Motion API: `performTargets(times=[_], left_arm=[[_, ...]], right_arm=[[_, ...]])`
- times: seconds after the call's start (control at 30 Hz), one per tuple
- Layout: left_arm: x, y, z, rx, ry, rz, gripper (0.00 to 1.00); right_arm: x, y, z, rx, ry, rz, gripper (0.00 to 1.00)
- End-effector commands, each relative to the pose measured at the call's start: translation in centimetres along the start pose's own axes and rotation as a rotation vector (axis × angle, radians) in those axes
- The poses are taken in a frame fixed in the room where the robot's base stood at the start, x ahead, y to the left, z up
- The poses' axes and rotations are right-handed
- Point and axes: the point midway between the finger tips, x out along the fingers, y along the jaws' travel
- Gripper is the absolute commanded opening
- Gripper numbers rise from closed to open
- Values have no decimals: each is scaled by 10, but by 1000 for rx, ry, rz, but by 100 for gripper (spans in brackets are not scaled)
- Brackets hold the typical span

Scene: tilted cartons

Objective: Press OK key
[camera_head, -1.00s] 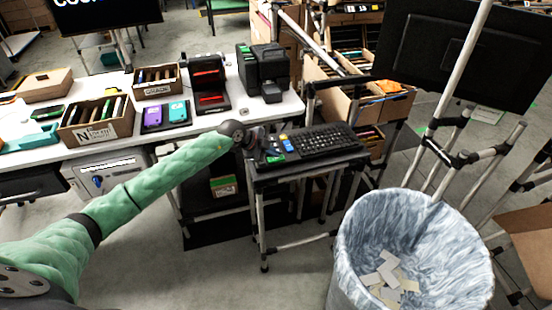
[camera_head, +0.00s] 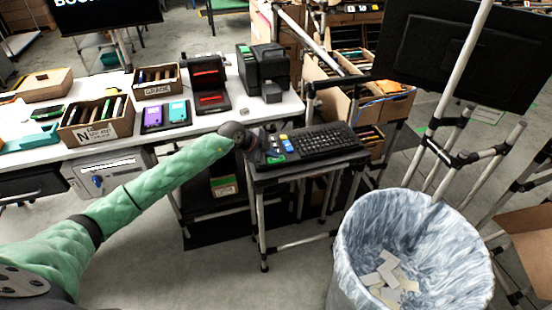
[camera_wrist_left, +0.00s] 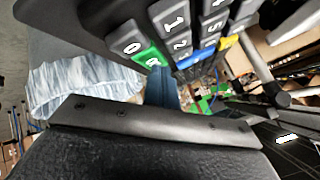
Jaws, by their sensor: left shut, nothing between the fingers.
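The keypad's green key (camera_wrist_left: 148,57), whose label I cannot read for certain, sits beside the 0 key (camera_wrist_left: 131,47) in the left wrist view. In the head view the green key (camera_head: 277,159) is at the near edge of the small keypad, left of a black keyboard (camera_head: 318,143). My left gripper (camera_head: 262,150) is at the keypad's left side, mostly hidden behind its own wrist. In the left wrist view the shut, empty fingers (camera_wrist_left: 163,92) point up close to the green key. I cannot tell whether they touch it. My right gripper is not in view.
The keyboard stands on a small pipe-framed stand (camera_head: 310,165). A lined bin (camera_head: 360,235) with paper pieces stands in front right. A white table (camera_head: 215,118) with book boxes and black devices is behind left. A monitor (camera_head: 460,50) is at upper right.

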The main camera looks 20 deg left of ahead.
Motion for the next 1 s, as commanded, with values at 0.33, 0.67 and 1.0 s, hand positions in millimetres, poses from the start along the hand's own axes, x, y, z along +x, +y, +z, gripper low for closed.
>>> performTargets(times=[0.33, 0.67, 1.0], left_arm=[[-10, -7, -8, 0, 0, 1, 0], [-11, -8, -8, 0, 0, 1, 0], [-23, -16, -17, 0, 0, 0, 0]], right_arm=[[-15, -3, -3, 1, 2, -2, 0], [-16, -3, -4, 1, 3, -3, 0], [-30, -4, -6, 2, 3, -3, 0]])
